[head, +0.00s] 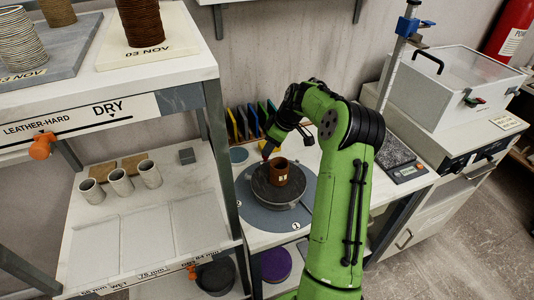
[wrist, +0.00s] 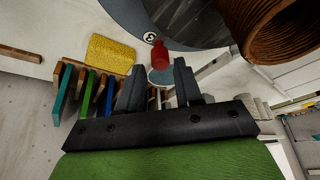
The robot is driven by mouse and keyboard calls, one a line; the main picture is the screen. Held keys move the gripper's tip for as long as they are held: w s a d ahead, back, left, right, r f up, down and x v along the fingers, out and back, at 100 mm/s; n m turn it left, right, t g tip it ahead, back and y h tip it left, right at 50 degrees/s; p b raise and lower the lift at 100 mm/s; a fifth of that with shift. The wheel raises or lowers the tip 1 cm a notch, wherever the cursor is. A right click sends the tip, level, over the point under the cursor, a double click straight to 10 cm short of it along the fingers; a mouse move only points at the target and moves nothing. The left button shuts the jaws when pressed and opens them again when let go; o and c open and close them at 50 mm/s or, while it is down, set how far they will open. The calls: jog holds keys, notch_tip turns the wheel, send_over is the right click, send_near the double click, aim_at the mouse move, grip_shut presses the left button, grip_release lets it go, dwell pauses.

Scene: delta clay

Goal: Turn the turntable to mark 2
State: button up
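The turntable (head: 290,201) is a dark round disc on a blue-grey round base plate (head: 255,212) with numbered marks. A 1 shows at the front of the plate; a small mark at its left edge is hard to read. In the wrist view, a 3 shows on the plate (wrist: 122,12). A brown ribbed pot (head: 278,173) stands on the disc. A red knob (wrist: 160,55) is at the disc's edge. My gripper (head: 267,150) is open at the disc's back left. Its fingertips in the wrist view (wrist: 160,66) are either side of the knob's near end, with gaps visible.
Coloured upright slabs (head: 243,122) stand in a rack behind the turntable. A shelf unit (head: 222,150) with cups is at left. A yellow sponge-like block (wrist: 110,54) lies near the rack.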

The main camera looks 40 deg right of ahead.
jog(key=x, duration=0.3)
jog(key=shift+f, duration=0.1)
jog(key=shift+c, duration=0.5)
grip_shut()
jog(key=shift+a, duration=0.15)
